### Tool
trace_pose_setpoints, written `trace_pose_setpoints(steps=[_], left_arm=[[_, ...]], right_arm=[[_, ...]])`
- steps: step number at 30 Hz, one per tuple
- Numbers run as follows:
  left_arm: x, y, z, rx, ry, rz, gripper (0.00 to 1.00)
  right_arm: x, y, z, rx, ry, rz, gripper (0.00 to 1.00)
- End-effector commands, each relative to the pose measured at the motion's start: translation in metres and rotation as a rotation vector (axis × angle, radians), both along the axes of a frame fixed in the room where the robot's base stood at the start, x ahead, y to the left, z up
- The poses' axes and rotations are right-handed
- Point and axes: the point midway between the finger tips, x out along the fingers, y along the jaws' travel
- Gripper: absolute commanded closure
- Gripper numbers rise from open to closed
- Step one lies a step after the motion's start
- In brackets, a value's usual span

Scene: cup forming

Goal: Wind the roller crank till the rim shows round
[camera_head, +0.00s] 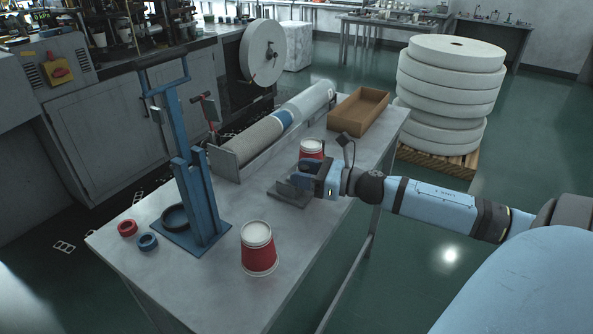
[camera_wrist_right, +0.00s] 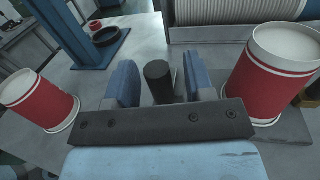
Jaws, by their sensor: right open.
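My right gripper (camera_head: 308,179) reaches in from the right over the worktable and is open. In the right wrist view its two blue fingers (camera_wrist_right: 152,84) stand either side of a dark upright cylinder, which looks like the crank knob (camera_wrist_right: 158,80). Gaps show beside the knob, and its lower end is hidden by the gripper's dark crossbar. A dark grey plate (camera_head: 287,196) lies below the fingers; the rest of the roller is hidden. One red-and-white cup (camera_head: 311,148) stands just behind the gripper, another (camera_head: 258,249) nearer the front. My left gripper is out of view.
A blue stand (camera_head: 203,190) with a dark ring at its base stands on the table's left. A red ring (camera_head: 127,228) and blue ring (camera_head: 148,242) lie beside it. A long roll (camera_head: 250,137) and brown box (camera_head: 372,102) occupy the back. The table (camera_head: 185,290) is bare at front left.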

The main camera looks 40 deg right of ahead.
Motion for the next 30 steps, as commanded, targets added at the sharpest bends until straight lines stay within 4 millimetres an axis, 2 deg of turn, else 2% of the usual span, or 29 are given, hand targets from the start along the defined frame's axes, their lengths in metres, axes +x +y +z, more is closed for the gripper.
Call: trace_pose_setpoints(steps=[6,17,20,24,30], left_arm=[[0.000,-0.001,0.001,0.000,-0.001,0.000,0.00],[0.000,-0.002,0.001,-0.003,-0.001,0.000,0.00],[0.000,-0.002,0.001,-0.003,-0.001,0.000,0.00],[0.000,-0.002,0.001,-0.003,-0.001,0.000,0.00],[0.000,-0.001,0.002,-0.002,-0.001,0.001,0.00]], right_arm=[[0.014,0.007,0.001,-0.001,0.000,0.000,0.52],[0.016,0.009,0.000,-0.001,0.000,0.000,0.52],[0.016,0.009,0.000,-0.001,0.000,0.000,0.70],[0.016,0.009,0.000,-0.001,0.000,0.000,1.00],[0.016,0.009,0.000,0.000,0.001,-0.008,1.00]])
